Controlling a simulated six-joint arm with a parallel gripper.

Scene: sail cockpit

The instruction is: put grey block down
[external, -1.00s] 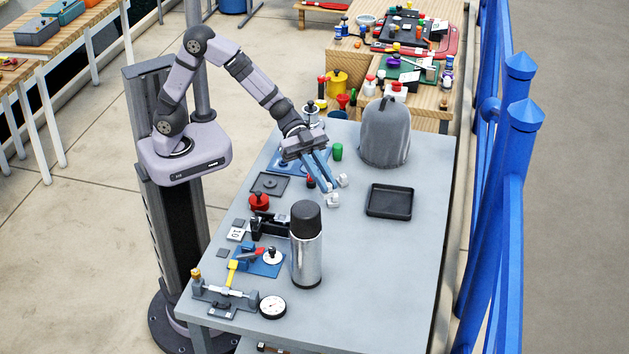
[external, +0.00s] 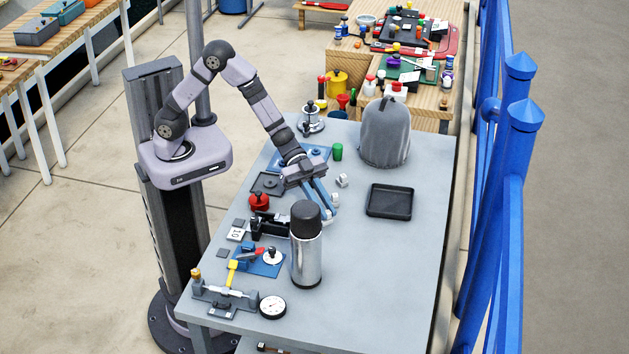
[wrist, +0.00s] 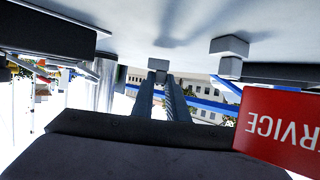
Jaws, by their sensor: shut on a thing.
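My gripper (external: 327,210) points down over the middle of the grey table, with its blue fingers shut on a small grey block. In the wrist view the block (wrist: 158,64) shows at the fingertips, close to the table surface. I cannot tell whether it touches the table. In the external view the fingers largely hide it. Another small pale grey block (external: 342,180) stands on the table behind the gripper. A small pale block (external: 334,198) shows right beside the fingers.
A steel flask (external: 306,255) with a black lid stands just in front of my gripper. A black tray (external: 389,201) lies to the right, and a grey covered shape (external: 385,135) stands behind. Fixtures, with a red knob (external: 259,201), line the left side. The front right table is clear.

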